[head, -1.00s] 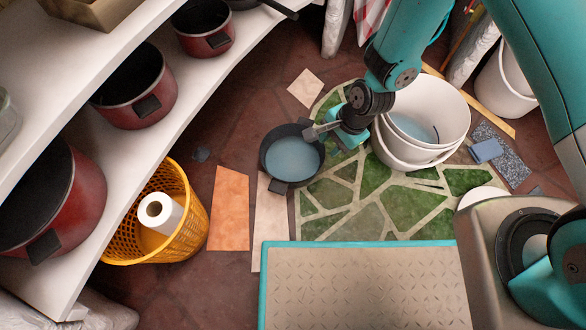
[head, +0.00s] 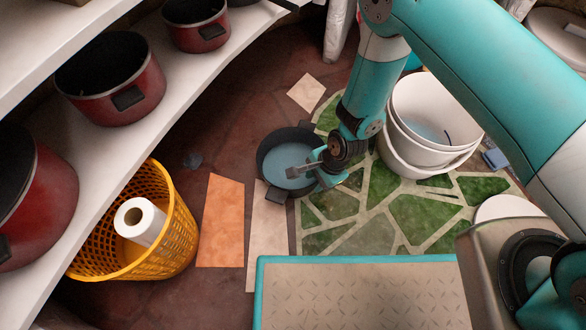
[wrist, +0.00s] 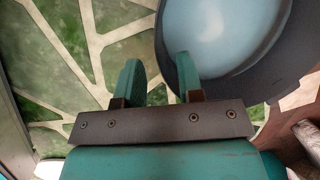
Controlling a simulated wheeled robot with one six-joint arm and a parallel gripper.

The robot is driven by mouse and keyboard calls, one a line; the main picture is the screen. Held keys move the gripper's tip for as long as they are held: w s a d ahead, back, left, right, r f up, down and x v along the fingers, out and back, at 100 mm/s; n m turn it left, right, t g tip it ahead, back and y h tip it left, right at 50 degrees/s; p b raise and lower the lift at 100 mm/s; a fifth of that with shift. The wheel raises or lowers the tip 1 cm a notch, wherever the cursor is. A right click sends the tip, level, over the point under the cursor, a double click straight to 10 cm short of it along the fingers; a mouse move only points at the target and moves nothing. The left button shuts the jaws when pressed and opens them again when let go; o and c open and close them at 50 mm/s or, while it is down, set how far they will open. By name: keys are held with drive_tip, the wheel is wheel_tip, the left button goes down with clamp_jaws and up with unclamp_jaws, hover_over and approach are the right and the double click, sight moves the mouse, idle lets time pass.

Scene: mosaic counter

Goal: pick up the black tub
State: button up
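The black tub (head: 284,157) stands upright on the floor at the left edge of the green mosaic. It is round and dark with a pale blue inside and a small lug at its front. My gripper (head: 305,168) is at the tub's right side, with its fingers near the rim. In the wrist view the tub (wrist: 221,40) fills the upper right. The gripper (wrist: 158,68) there has its two fingers apart, the left one over the mosaic and the right one overlapping the tub's edge. I cannot tell whether either finger touches the tub.
White buckets (head: 432,115) stand just right of my arm. A yellow basket (head: 150,235) with a paper roll is at lower left, beside a white shelf (head: 190,75) with red pots. Loose tiles (head: 221,222) lie on the floor in front of the tub.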

sight(311, 187)
drive_tip(key=b+x, duration=0.4)
drive_tip(key=x, duration=0.1)
drive_tip(key=shift+w, duration=0.1)
drive_tip(key=shift+r, duration=0.1)
clamp_jaws()
idle(1.1)
